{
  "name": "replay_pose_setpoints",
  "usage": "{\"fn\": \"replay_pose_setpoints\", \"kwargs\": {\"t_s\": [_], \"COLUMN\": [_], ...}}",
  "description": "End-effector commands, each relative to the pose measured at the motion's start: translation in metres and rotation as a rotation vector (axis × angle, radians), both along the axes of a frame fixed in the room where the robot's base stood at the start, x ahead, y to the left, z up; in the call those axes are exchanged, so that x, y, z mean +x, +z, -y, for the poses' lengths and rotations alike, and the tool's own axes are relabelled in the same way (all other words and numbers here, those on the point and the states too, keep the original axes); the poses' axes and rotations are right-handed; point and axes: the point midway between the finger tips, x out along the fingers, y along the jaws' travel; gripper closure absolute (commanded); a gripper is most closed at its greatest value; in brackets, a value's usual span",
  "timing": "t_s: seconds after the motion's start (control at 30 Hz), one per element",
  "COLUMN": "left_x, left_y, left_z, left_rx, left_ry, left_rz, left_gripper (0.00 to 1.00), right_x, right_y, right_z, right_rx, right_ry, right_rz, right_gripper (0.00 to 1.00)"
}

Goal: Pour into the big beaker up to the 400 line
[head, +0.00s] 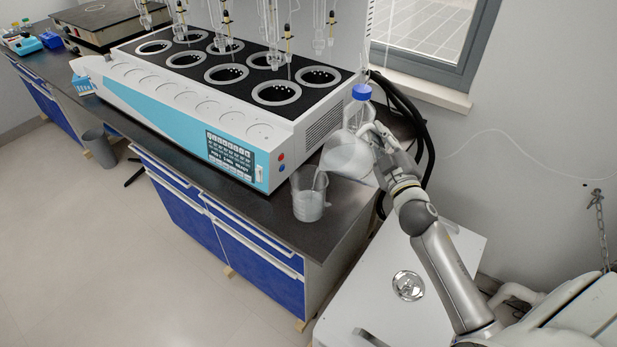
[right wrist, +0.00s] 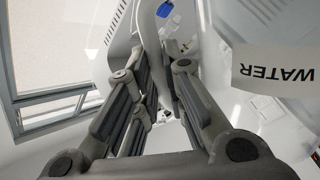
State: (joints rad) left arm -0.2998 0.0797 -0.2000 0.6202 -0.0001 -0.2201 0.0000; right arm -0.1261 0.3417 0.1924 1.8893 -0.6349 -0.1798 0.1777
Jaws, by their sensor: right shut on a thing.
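The big beaker (head: 309,205) is clear and stands upright near the bench's front right corner. It seems to hold some whitish liquid, but its graduation lines are too small to read. My right gripper (head: 371,140) is shut on the handle of a translucent pitcher (head: 347,157). The pitcher is tilted to the left, its lip just above the beaker's rim. A thin stream appears to run between them. In the right wrist view the fingers (right wrist: 160,95) close around the handle, beside a WATER label (right wrist: 280,72) on the pitcher. My left gripper is not in view.
A blue-capped bottle (head: 358,108) stands behind the pitcher. The multi distiller (head: 235,115) fills the bench just left of the beaker. Dark hoses (head: 415,120) hang behind my right arm. The bench edge is close in front of the beaker.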

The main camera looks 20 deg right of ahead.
Motion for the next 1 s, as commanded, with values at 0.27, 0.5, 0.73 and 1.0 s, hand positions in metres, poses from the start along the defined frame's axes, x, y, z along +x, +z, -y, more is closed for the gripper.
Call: {"fn": "replay_pose_setpoints", "kwargs": {"t_s": [0.27,0.5,0.73,1.0], "left_x": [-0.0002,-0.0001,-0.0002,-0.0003], "left_y": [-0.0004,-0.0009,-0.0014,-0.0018], "left_z": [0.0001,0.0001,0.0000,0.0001], "left_rx": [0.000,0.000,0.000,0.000], "left_ry": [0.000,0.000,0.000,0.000], "left_rz": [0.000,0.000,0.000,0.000], "left_gripper": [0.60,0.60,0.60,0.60], "right_x": [0.0003,0.0004,0.0004,0.0004], "right_y": [0.0046,0.0049,0.0053,0.0057], "right_z": [-0.0013,-0.0019,-0.0027,-0.0035], "right_rx": [-0.013,-0.023,-0.034,-0.044], "right_ry": [0.003,0.002,0.001,0.002], "right_rz": [0.007,0.006,0.005,0.004], "right_gripper": [1.00,1.00,1.00,1.00]}}
